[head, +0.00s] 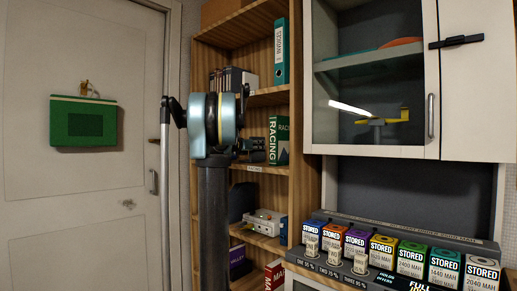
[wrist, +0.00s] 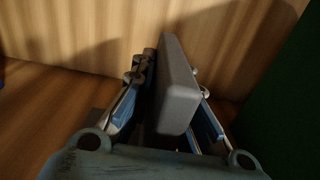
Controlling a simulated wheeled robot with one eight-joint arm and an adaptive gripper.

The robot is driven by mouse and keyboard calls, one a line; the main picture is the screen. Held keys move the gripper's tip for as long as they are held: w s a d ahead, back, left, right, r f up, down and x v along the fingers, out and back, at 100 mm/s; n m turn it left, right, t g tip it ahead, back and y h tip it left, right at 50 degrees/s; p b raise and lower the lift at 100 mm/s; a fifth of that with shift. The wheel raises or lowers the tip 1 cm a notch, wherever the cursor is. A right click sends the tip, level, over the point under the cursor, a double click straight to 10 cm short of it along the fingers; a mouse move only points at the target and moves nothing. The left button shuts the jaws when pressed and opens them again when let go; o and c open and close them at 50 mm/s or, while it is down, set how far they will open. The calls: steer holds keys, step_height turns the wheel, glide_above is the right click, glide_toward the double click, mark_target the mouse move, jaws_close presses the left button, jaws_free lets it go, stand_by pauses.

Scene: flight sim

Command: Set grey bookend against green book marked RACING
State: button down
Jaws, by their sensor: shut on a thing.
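The green book marked RACING (head: 279,139) stands upright on a middle shelf of the wooden bookcase in the head view. My gripper (wrist: 167,80) is shut on the grey bookend (wrist: 180,95) in the wrist view, with one blue-padded finger on each side of it. A dark green surface, likely the RACING book (wrist: 290,105), fills the right edge of the wrist view. The right finger and a strip of wood show between the bookend and this green surface. I cannot tell whether the bookend rests on the shelf.
The bookcase's wooden panel (wrist: 90,35) lies beyond the bookend in the wrist view. A teal binder (head: 281,52) and dark books (head: 233,80) stand on the shelf above. A white device (head: 264,222) sits on the shelf below. A glass-front cabinet (head: 375,80) is at the right.

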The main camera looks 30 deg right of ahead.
steer(key=shift+f, duration=0.1)
steer(key=c, duration=1.6)
jaws_free()
steer(key=shift+o, duration=0.2)
steer(key=shift+a, duration=0.1)
steer(key=s+v, duration=0.1)
steer(key=v, duration=1.6)
steer(key=s+a+f+m+g+y, duration=0.1)
steer(key=s+a+f+m+y, duration=0.35)
steer(key=s+f, duration=0.6)
steer(key=s+a+f+m+g+y, duration=0.1)
steer(key=s+a+f+m+y, duration=0.25)
steer(key=s+f+m, duration=0.65)
steer(key=s+a+f+m+y, duration=0.2)
steer(key=s+a+f, duration=0.3)
steer(key=f, duration=0.4)
steer(key=s+a+f+m+g+y, duration=0.1)
steer(key=s+a+f+m+y, duration=0.1)
steer(key=s+a+f+y, duration=0.2)
steer(key=s+a+f+m+y, duration=0.3)
steer(key=s+a+f, duration=0.4)
steer(key=a+f, duration=0.3)
step_height(320, 180, down, 5)
steer(key=shift+s+a+r+g, duration=0.15)
steer(key=shift+s+a+g, duration=0.1)
steer(key=shift+g, duration=0.05)
